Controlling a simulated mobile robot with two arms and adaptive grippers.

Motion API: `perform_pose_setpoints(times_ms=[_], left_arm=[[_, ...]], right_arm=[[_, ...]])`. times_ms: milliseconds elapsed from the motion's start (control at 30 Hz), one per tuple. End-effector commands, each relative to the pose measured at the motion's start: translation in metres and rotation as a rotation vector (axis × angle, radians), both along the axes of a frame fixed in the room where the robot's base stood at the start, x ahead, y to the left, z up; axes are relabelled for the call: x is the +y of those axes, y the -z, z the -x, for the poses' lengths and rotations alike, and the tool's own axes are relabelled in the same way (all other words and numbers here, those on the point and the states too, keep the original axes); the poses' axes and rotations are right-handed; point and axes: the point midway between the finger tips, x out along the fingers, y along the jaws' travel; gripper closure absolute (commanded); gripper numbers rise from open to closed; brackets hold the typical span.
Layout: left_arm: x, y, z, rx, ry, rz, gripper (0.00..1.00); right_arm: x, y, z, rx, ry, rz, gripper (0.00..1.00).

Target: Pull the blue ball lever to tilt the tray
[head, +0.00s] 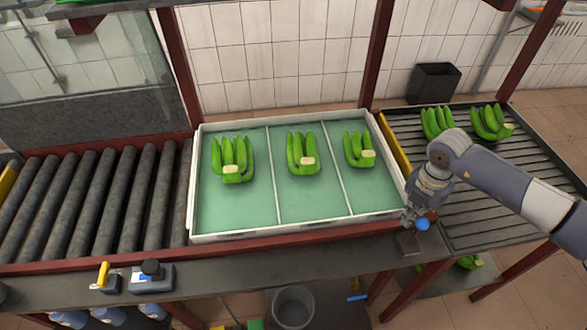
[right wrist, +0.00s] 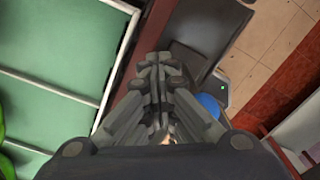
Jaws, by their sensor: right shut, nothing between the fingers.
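The blue ball (head: 422,224) of the lever sits on a dark base (head: 410,243) at the tray's front right corner. The white-rimmed green tray (head: 310,232) has three compartments, each with one bunch of green bananas (head: 303,153). My right gripper (head: 408,220) is shut and empty, close beside the ball on its left in the head view. In the right wrist view the ball (right wrist: 209,105) shows just right of the shut fingers (right wrist: 162,65), partly hidden by them. I cannot tell whether they touch. My left gripper is not in view.
A roller conveyor (head: 90,205) lies left of the tray. A slatted rack (head: 490,215) with two banana bunches (head: 490,122) lies right. A yellow-handled tool (head: 103,276) and a dark device (head: 152,275) sit on the front ledge. A bucket (head: 293,307) stands below.

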Motion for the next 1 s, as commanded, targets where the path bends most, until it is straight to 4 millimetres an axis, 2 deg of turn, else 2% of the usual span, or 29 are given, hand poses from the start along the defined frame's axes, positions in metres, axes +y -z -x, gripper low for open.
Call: perform_pose_setpoints(times_ms=[33,533,1000], left_arm=[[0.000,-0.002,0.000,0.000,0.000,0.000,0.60],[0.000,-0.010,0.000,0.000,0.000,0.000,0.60],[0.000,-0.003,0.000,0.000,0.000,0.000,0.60]], right_arm=[[-0.004,0.002,0.008,0.012,0.002,0.009,1.00],[-0.007,0.001,0.042,0.010,0.001,0.010,1.00],[-0.004,0.000,0.025,0.002,0.002,0.005,1.00]])
